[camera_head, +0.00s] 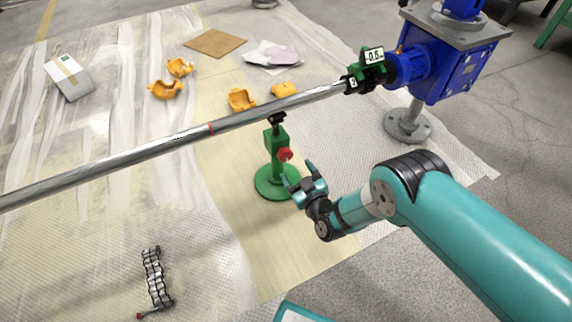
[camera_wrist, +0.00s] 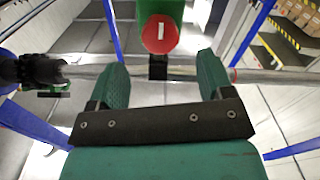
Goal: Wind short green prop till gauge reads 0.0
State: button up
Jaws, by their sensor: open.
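The short green prop (camera_head: 277,145) stands upright on its round green base (camera_head: 277,190), with a black head (camera_head: 277,118) at the pipe's underside; I cannot tell if they touch. Its red knob (camera_head: 284,154) faces my gripper. In the wrist view the red knob (camera_wrist: 160,36) shows a white mark, upright with a slight tilt. My gripper (camera_head: 299,175) is open and empty, just right of the knob and apart from it. In the wrist view the knob lies ahead, between the fingers' lines. The gauge (camera_head: 374,56) on the pipe reads 0.5; its sign is hard to read.
The long grey pipe (camera_head: 130,157), with a red ring, runs from the left to a blue machine (camera_head: 450,65) on a grey stand. Yellow pieces (camera_head: 241,100) and a cardboard sheet (camera_head: 215,43) lie behind. A black chain (camera_head: 156,278) lies at front left. Floor in front of the prop is clear.

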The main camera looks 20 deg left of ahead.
aim_at(287, 157)
jog(key=b, duration=0.2)
jog(key=w+a+b, duration=0.1)
jog(key=b, duration=0.1)
jog(key=shift+a+f, duration=0.1)
jog(key=shift+f, duration=0.15)
jog(key=b+x, duration=0.2)
jog(key=b, duration=0.2)
jog(key=shift+a, duration=0.15)
jog(key=b+x, duration=0.2)
jog(key=shift+w+a+r, duration=0.15)
jog(key=shift+w, duration=0.1)
jog(key=shift+w+a+r, duration=0.2)
jog(key=shift+w+a, duration=0.1)
